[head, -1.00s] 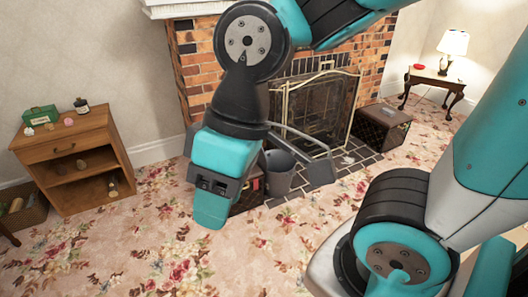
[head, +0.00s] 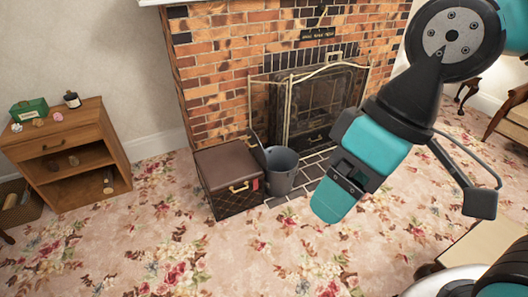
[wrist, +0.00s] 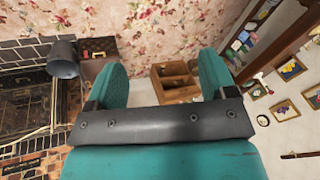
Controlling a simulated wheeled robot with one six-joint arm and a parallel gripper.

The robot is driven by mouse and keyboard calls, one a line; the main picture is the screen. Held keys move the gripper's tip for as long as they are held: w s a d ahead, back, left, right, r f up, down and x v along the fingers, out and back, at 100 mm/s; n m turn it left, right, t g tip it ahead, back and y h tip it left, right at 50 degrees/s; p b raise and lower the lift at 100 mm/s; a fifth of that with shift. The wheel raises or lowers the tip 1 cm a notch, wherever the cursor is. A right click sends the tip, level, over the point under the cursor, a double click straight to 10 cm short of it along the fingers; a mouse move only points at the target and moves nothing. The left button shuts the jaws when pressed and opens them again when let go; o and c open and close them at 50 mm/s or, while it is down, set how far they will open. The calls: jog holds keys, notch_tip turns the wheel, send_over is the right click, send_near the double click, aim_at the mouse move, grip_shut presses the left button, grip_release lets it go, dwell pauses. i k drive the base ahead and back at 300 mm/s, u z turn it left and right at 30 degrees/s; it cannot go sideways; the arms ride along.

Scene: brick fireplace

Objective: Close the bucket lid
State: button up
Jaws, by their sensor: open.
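A grey bucket (head: 281,170) stands upright on the dark hearth tiles in front of the fireplace. A thin dark flap, which looks like its lid (head: 258,149), stands raised at the bucket's left rear rim. The bucket also shows at the left of the wrist view (wrist: 64,58), where its lid cannot be made out. My gripper (head: 328,210) is to the right of the bucket in the head view, pointing down and apart from it. In the wrist view, the two teal fingers of my gripper (wrist: 162,72) are spread with nothing between them.
A brown box (head: 228,178) with a gold handle stands against the bucket's left side. A gold-framed fireplace screen (head: 318,105) is behind. A wooden cabinet (head: 65,155) stands at the left wall. The flowered carpet (head: 150,240) in front is clear.

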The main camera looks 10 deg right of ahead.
aim_at(254, 143)
jog(key=u, duration=0.35)
jog(key=i, duration=2.2)
jog(key=u, duration=0.1)
